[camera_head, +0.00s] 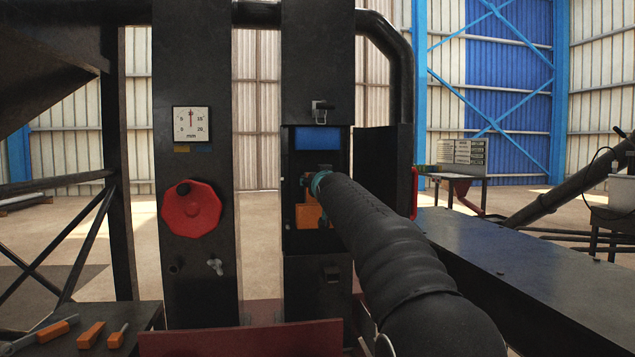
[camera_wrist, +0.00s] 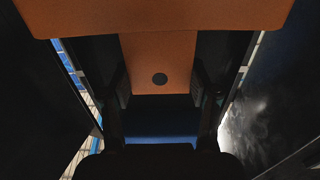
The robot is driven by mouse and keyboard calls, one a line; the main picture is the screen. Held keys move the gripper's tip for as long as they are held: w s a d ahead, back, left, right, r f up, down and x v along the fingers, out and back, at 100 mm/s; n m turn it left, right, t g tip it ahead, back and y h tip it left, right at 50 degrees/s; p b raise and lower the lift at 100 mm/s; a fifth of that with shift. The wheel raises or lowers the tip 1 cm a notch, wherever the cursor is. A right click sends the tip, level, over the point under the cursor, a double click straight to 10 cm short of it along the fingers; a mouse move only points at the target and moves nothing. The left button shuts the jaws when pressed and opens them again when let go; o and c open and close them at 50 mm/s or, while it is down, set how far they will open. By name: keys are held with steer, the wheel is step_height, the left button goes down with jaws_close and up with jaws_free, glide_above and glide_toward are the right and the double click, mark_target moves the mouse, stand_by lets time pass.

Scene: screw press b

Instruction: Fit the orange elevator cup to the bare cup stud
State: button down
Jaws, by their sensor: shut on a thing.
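The orange elevator cup (camera_head: 308,215) is inside the open front of the right black column, partly hidden by my arm. In the wrist view its back plate (camera_wrist: 150,55) with a dark round hole and a wider orange part (camera_wrist: 160,15) fill the upper middle. My gripper (camera_head: 310,187) is shut on the cup; in the wrist view its dark fingers (camera_wrist: 160,90) stand at either side of the plate. A blue cup (camera_head: 317,138) sits above in the same opening, and a blue surface shows in the wrist view (camera_wrist: 160,138). I cannot make out the bare stud.
The column's dark walls close in on both sides in the wrist view. An open black door (camera_head: 384,160) with a red handle (camera_head: 413,193) stands right. Orange-handled tools (camera_head: 91,335) lie lower left.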

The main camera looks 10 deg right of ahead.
steer(key=shift+w, duration=0.25)
steer(key=shift+w+r+p, duration=0.1)
steer(key=shift+w+p, duration=0.25)
steer(key=shift+p, duration=0.2)
steer(key=shift+s+b, duration=0.25)
steer(key=shift+b, duration=0.1)
steer(key=shift+s, duration=0.35)
stand_by(0.7)
